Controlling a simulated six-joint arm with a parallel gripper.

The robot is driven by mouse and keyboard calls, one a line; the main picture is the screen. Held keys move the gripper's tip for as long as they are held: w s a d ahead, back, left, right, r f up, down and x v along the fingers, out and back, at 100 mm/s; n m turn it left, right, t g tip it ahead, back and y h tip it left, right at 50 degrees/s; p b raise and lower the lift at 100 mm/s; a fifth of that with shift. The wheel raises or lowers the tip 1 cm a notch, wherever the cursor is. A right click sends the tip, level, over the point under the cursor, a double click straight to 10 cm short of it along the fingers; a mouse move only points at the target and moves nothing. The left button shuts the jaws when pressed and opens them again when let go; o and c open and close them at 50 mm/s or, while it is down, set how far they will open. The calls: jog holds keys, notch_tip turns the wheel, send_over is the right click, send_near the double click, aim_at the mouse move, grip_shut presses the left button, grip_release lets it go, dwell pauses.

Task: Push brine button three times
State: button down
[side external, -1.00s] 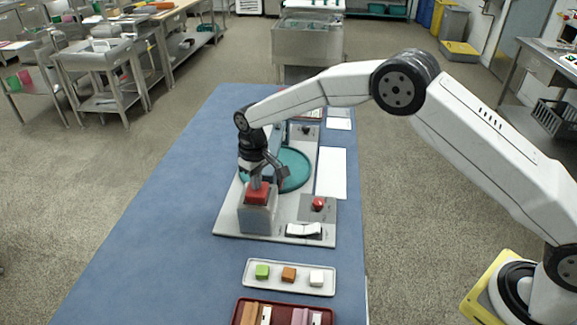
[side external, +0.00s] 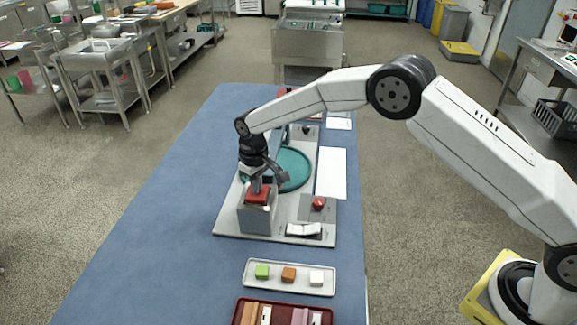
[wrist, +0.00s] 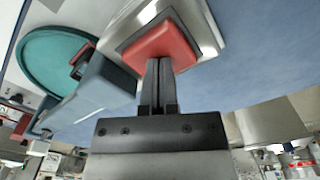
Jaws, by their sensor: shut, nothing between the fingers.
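A large square red button (side external: 258,197) sits on top of a grey metal box (side external: 257,220) at the front left of a light machine base plate. In the wrist view the red button (wrist: 165,45) fills the area just beyond the fingertips. My gripper (side external: 256,187) is shut and empty, pointing down at the button. The closed fingers (wrist: 158,63) overlap the button's near edge in the wrist view and appear to touch its top; how far it is pressed I cannot tell. No label is readable on it.
A small red round knob (side external: 318,203) and a white rocker switch (side external: 303,230) sit to the right. A teal round dish (side external: 293,170) lies behind. A white tray with coloured cubes (side external: 256,284) and a dark red tray (side external: 239,312) lie in front. The blue table's left is clear.

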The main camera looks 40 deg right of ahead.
jog(key=shift+f, duration=0.5)
jog(key=shift+r, duration=0.1)
dwell(0.5)
jog(key=shift+r, duration=3.7)
jog(key=shift+r, duration=0.75)
dwell(2.4)
